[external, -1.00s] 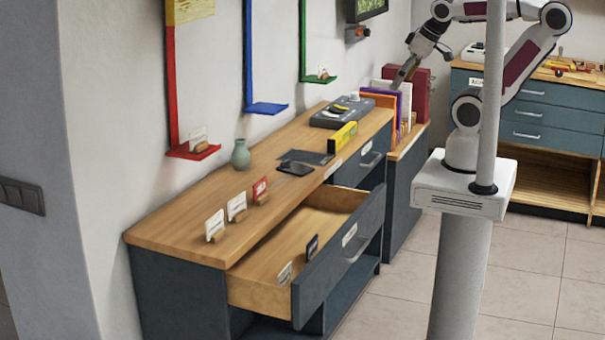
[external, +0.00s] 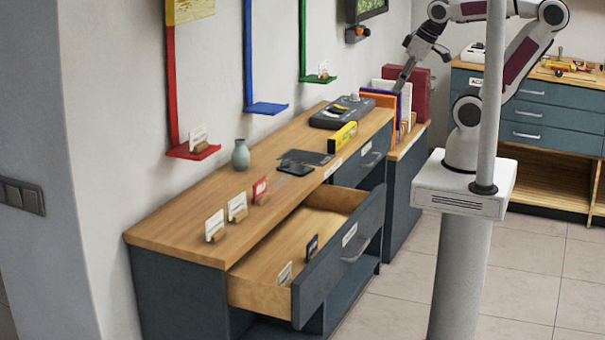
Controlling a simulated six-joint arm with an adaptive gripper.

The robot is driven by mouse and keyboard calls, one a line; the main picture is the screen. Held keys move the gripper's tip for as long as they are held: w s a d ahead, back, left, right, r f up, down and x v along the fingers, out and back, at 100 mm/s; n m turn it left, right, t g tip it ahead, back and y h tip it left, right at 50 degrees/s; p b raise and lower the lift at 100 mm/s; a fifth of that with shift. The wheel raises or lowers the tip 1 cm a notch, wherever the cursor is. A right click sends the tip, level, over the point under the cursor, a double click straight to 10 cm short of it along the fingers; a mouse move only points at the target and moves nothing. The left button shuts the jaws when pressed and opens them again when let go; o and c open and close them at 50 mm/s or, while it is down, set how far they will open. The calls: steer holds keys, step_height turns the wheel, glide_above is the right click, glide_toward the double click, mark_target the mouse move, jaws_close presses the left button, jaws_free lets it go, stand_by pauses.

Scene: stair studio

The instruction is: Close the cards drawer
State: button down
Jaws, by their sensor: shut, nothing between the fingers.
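An open drawer (external: 337,266) with a dark blue-grey front, a pale label and a bar handle (external: 356,247) sticks out of the near part of the wooden-topped cabinet. I cannot read its label. Two small cards in holders, one white (external: 285,273) and one dark (external: 312,246), stand inside it. My gripper (external: 401,84) is at the far end of the cabinet, pointing down over the upright books, well away from the open drawer. It is shut and holds nothing. Whether its tip touches the books cannot be told.
On the cabinet top (external: 180,238) stand several cards in holders, a green vase (external: 240,154), a black phone-like item (external: 295,167), a yellow box (external: 342,137) and a grey device (external: 341,111). Upright books (external: 398,98) stand at the far end. The floor (external: 408,285) before the drawer is clear.

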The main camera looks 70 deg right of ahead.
steer(key=s+a+f+n+g, duration=0.3)
steer(key=a+f+n, duration=0.2)
steer(key=a+f, duration=0.95)
steer(key=s+a+f+n+g, duration=0.3)
steer(key=a+f+n, duration=0.2)
steer(key=a+f, duration=0.95)
steer(key=s+a+f+n+t+y, duration=0.1)
steer(key=s+a+f+n+t, duration=0.25)
steer(key=f, duration=0.55)
steer(key=s+a+f+n+y, duration=0.2)
steer(key=s+a+f+n, duration=0.15)
steer(key=a+f, duration=0.4)
steer(key=s+a+f+n+t+y, duration=0.15)
steer(key=s+a+f, duration=0.3)
steer(key=f, duration=0.45)
steer(key=w+a+r+n+t+y, duration=0.3)
steer(key=r+t+y, duration=0.1)
steer(key=r, duration=0.3)
steer(key=w+a+r+n+t+y, duration=0.3)
steer(key=w+r+n+t+y, duration=0.1)
steer(key=r, duration=0.3)
steer(key=shift+w+a+t, duration=0.2)
steer(key=shift+a+t, duration=0.05)
steer(key=shift+t, duration=0.05)
